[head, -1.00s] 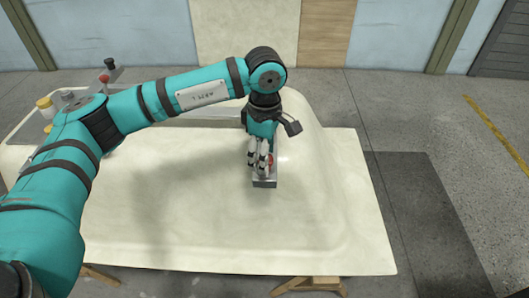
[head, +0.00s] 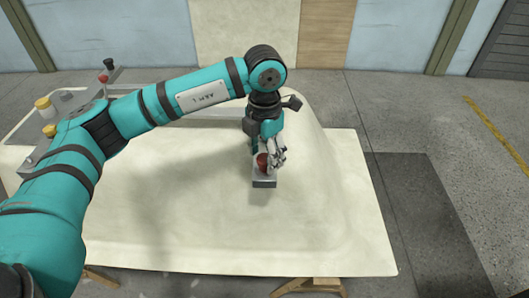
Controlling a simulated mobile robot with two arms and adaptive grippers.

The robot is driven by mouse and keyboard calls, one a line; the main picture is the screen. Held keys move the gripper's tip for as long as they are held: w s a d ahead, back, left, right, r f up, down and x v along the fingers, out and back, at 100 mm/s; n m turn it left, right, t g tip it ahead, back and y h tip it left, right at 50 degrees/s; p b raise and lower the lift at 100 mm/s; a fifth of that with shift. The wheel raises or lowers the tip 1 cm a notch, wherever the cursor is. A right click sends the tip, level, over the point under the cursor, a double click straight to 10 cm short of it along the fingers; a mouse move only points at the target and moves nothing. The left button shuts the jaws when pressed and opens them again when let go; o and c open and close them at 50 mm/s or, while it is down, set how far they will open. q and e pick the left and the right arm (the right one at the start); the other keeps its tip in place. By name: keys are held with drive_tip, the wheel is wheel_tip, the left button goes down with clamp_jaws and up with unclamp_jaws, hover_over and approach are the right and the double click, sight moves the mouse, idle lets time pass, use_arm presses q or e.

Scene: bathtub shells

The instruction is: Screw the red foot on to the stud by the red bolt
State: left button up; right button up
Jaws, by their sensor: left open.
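A red round part (head: 263,161), which looks like the red foot, is at the end of a grey metal bracket (head: 264,183) on the upturned cream bathtub shell (head: 190,220). My left gripper (head: 274,160) reaches down over it from above. Its fingers are open and stand around or just beside the red part; I cannot tell whether they touch it. The stud and the red bolt cannot be made out, as the gripper and wrist cover much of the bracket. My right gripper is not in view.
A grey frame with a red knob (head: 109,64) and yellow caps (head: 43,103) stands at the far left behind my arm. Wooden trestle legs (head: 310,286) show under the shell. The shell's front and right side are clear.

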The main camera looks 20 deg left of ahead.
use_arm(q)
clamp_jaws()
drive_tip(key=shift+f+m+b, duration=0.15)
drive_tip(key=shift+m+b, duration=0.25)
drive_tip(key=shift+m, duration=0.1)
drive_tip(key=shift+m+b, duration=0.45)
drive_tip(key=shift+m, duration=0.55)
drive_tip(key=shift+m+b, duration=0.45)
drive_tip(key=shift+m, duration=0.65)
drive_tip(key=shift+a+m, duration=0.1)
drive_tip(key=shift+m, duration=0.6)
drive_tip(key=shift+m+b, duration=0.3)
drive_tip(key=shift+b, duration=0.05)
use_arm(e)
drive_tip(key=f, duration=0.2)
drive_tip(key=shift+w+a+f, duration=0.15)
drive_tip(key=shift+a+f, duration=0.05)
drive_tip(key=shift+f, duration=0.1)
